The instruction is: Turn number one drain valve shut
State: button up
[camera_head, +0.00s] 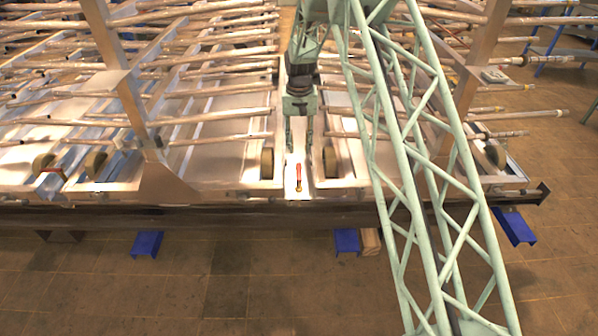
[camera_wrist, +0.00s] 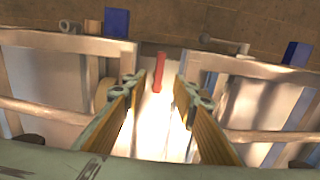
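The drain valve shows as a red handle (camera_head: 298,172) with a brass-coloured lower end, on a bright pale strip near the front edge of the frame. In the wrist view the red handle (camera_wrist: 159,72) appears as a narrow upright bar just beyond the fingertips, left of the middle of the gap. My gripper (camera_head: 299,146) is above and behind the handle in the head view, pointing down, with two separated fingers. In the wrist view my gripper (camera_wrist: 163,88) is open, with nothing between its fingers. No contact with the handle shows. A number label cannot be made out.
Dark round wheels (camera_head: 267,162) (camera_head: 330,160) flank the valve's strip. Rows of metal pipes (camera_head: 215,118) fill the frame behind. A long dark beam (camera_head: 230,217) runs along the front, with blue supports (camera_head: 347,240) and a wooden block (camera_head: 370,241) below. The floor in front is clear.

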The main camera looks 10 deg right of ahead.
aim_at(299, 175)
jog(key=shift+f, duration=0.2)
jog(key=shift+f+b, duration=0.8)
jog(key=shift+f, duration=5.9)
grip_shut()
